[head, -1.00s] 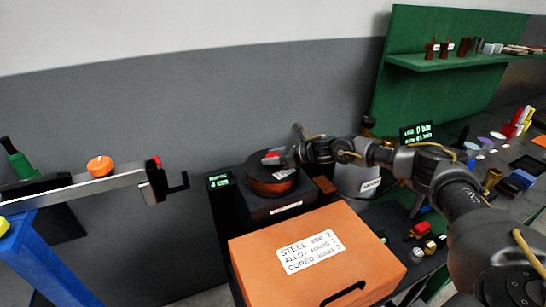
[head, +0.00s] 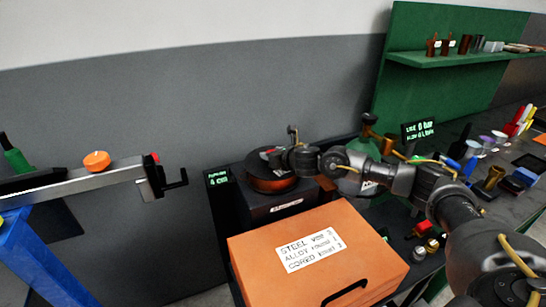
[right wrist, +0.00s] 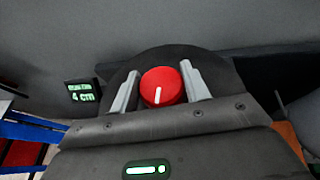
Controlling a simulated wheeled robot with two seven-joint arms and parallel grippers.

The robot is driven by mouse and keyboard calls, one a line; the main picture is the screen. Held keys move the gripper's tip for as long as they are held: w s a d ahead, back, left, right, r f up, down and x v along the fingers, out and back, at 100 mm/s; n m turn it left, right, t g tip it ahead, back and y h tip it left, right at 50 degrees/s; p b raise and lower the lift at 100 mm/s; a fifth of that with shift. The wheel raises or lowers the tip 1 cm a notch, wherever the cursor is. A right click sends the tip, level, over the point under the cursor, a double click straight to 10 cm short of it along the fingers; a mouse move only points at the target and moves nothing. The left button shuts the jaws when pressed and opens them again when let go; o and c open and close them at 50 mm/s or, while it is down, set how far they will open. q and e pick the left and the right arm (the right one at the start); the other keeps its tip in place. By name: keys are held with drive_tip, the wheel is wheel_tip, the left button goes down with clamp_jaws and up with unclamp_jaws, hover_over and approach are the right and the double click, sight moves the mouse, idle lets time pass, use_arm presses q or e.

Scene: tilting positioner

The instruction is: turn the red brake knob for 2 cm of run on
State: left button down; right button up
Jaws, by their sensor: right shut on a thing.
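The red brake knob (right wrist: 162,87) is round with a white pointer line and sits on a dark round drum in the right wrist view. The line runs nearly straight up and down in that view. My right gripper (right wrist: 160,82) has one grey finger on each side of the knob and is shut on it. In the head view, my right gripper (head: 279,159) is over the drum (head: 267,184), and only a bit of red shows beside it. A small display (right wrist: 82,92) left of the drum reads 4 cm. My left gripper is not in view.
An orange box (head: 345,222) with a label stands in front of the drum. A metal beam (head: 95,183) with an orange knob and a crank is at left. A bench with several small items is at right, below a green shelf (head: 465,56).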

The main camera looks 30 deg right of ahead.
drive_tip(key=m+h+b, duration=0.1)
drive_tip(key=m+h, duration=0.1)
drive_tip(key=shift+a+f+h, duration=0.1)
drive_tip(key=shift+a+h, duration=0.05)
drive_tip(key=shift+h, duration=0.25)
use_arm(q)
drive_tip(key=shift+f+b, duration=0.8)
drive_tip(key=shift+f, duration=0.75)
use_arm(e)
drive_tip(key=shift+m+g+h, duration=0.3)
drive_tip(key=shift+m+h, duration=1.1)
drive_tip(key=o, duration=1)
drive_tip(key=p+v, duration=0.1)
drive_tip(key=v, duration=0.4)
drive_tip(key=p+v, duration=0.1)
drive_tip(key=v, duration=0.3)
drive_tip(key=shift+s+a+r+p, duration=0.2)
drive_tip(key=shift+r+p, duration=0.1)
drive_tip(key=shift+r, duration=0.1)
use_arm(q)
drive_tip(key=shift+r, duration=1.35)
use_arm(e)
drive_tip(key=shift+s+a+r, duration=0.1)
drive_tip(key=shift+s, duration=0.4)
